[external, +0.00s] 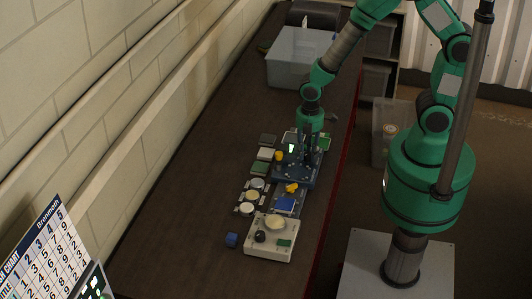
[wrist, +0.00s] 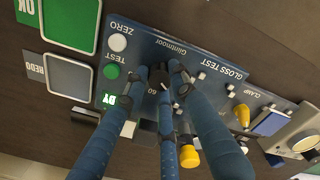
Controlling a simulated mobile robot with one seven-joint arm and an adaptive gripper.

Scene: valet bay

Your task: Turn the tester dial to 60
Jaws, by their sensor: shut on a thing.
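The gloss tester is a blue panel (wrist: 208,67) marked GLOSS TEST and Glintmoor in the wrist view; it also shows in the external view (external: 294,179) on the bench. Its dark dial (wrist: 156,76) is mostly hidden between my fingers. A printed 60 shows beside the dial; the pointer's position cannot be read. My gripper (wrist: 160,75), with blue fingers, is shut around the dial. In the external view my gripper (external: 309,156) reaches down onto the tester. A white ZERO button (wrist: 118,43), a green TEST button (wrist: 112,71) and a lit green display (wrist: 110,99) lie beside the dial.
A yellow knob (wrist: 189,156) stands close to my fingers. Green OK and grey REDO (wrist: 68,76) pads lie beside the tester. A clamp with a yellow lever (wrist: 242,116) and a cream device (external: 268,248) stand nearer the camera. A clear bin (external: 297,60) stands farther back.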

